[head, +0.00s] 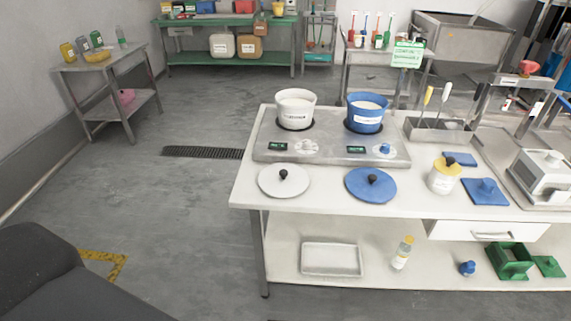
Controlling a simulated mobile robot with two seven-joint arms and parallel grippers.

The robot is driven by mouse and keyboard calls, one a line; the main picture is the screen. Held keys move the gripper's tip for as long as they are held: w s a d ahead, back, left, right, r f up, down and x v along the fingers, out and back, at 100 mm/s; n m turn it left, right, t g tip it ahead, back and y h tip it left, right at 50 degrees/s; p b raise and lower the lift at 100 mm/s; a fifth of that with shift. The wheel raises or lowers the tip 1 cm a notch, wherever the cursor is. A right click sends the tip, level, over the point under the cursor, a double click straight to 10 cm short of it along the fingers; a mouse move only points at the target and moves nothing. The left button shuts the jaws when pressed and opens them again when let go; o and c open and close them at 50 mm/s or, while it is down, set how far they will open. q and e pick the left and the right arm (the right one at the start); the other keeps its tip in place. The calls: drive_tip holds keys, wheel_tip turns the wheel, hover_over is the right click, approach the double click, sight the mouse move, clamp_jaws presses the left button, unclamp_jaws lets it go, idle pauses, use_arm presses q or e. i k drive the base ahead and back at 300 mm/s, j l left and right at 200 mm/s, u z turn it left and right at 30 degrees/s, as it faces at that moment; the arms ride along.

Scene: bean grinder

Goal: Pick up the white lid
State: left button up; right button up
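The white lid (270,184) is a flat round disc with a dark knob on top. It lies on the white table (246,182) near its front left corner, in front of the grey hot plate unit. A white pot (295,106) with a label stands open on the left burner. Neither of my grippers is in the head view. Only a dark rounded shape shows at the bottom left.
A blue lid (355,188) lies right of the white lid. A blue pot (366,116) stands on the right burner. A yellow-topped jar (441,178) is further right. Floor left of the table is clear, with a drain grate (203,152).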

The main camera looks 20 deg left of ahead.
sight(280, 180)
drive_tip(key=j+z, duration=0.15)
drive_tip(key=z, duration=0.2)
drive_tip(key=j+z, duration=0.15)
drive_tip(key=z, duration=0.15)
drive_tip(key=j+z, duration=0.15)
drive_tip(key=z, duration=0.2)
drive_tip(key=k+j+z, duration=0.1)
drive_tip(key=j+z, duration=0.15)
drive_tip(key=j, duration=0.2)
drive_tip(key=k+j+z, duration=0.1)
drive_tip(key=j+z, duration=0.15)
drive_tip(key=j, duration=0.2)
drive_tip(key=k+j, duration=0.1)
drive_tip(key=j, duration=0.2)
drive_tip(key=k+j+z, duration=0.1)
drive_tip(key=j, duration=0.2)
drive_tip(key=k+j, duration=0.15)
drive_tip(key=j, duration=0.15)
